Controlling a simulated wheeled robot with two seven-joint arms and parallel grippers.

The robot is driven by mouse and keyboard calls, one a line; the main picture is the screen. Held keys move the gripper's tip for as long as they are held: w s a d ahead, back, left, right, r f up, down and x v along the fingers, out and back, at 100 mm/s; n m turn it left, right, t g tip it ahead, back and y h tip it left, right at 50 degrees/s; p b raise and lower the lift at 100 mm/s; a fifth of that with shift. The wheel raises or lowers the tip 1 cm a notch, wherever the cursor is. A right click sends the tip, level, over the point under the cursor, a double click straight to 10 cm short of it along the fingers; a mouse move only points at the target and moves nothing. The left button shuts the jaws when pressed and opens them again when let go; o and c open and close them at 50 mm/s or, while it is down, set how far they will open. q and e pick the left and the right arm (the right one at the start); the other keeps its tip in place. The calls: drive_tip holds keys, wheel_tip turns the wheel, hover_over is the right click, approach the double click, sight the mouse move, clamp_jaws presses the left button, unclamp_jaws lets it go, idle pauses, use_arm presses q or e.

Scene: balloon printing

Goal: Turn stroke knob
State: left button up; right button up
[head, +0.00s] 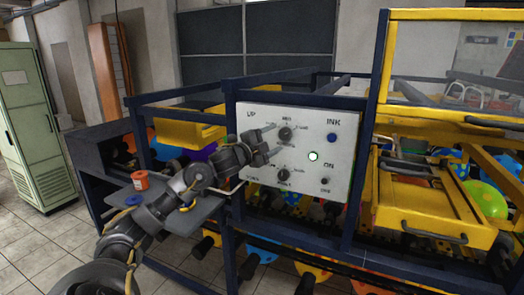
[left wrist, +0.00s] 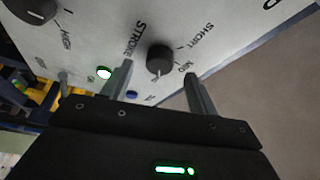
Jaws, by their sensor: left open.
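The stroke knob (head: 285,134) is a dark round knob, the upper one on the white control panel (head: 258,117). In the left wrist view the same knob (left wrist: 160,59) sits between printed labels reading STROKE, SHORT and MID. My left gripper (head: 276,139) is in front of the panel, its two fingers pointing at this knob from the left. In the left wrist view my left gripper (left wrist: 159,72) is open, with one finger on each side of the knob. The fingers look apart from it; how deep they reach is hard to tell. My right gripper is not in view.
A lower knob (head: 283,174), a lit green lamp (head: 313,156), a blue button (head: 332,138) and a small switch (head: 325,181) share the panel. Blue frame bars surround it. A grey shelf (head: 195,211) with an orange-red jar (head: 140,181) lies below left.

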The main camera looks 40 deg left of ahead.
use_arm(q)
drive_tip(key=s+b, duration=0.3)
drive_tip(key=s, duration=0.4)
drive_tip(key=shift+a+f, duration=0.15)
drive_tip(key=shift+f, duration=0.25)
drive_tip(key=shift+s, duration=0.1)
